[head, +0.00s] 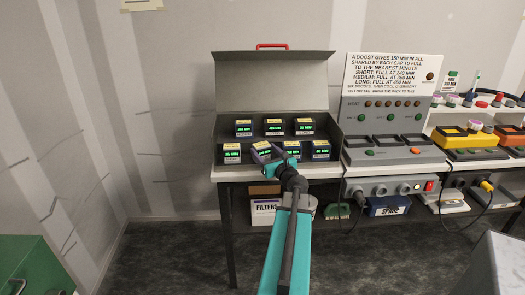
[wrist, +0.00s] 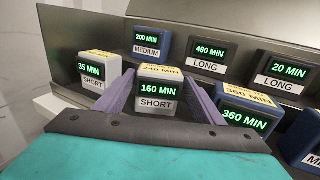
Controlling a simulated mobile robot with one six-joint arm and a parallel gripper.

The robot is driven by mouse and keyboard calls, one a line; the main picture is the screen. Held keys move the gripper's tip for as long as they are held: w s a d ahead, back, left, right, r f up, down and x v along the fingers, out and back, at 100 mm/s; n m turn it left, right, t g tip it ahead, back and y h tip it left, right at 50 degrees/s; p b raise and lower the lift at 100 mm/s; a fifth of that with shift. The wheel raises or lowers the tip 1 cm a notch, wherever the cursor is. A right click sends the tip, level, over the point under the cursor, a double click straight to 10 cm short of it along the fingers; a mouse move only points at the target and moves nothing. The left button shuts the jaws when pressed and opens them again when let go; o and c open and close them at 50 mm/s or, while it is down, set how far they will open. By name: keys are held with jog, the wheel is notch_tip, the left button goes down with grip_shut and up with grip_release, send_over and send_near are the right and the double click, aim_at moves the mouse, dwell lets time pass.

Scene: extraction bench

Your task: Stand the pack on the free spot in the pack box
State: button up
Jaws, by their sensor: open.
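The pack box (head: 268,95) is a grey open case on the bench at the left, holding two rows of packs. A white SHORT pack reading 160 MIN (wrist: 158,92), with a yellow 240 MIN top label, stands in the front row, second from the left. It also shows in the head view (head: 262,146), partly behind my gripper. My gripper (wrist: 160,86) is open, with one purple finger on each side of this pack. I cannot tell whether the fingers touch it.
A white 35 MIN SHORT pack (wrist: 95,71) stands close on the left. A blue 360 MIN pack (wrist: 244,116) is close on the right. Behind are 200 MIN (wrist: 147,42), 480 MIN (wrist: 209,55) and 20 MIN (wrist: 287,72) packs. A grey charger (head: 385,145) stands right of the box.

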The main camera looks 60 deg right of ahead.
jog(key=v, duration=0.7)
jog(key=shift+r, duration=0.1)
jog(key=shift+v, duration=0.95)
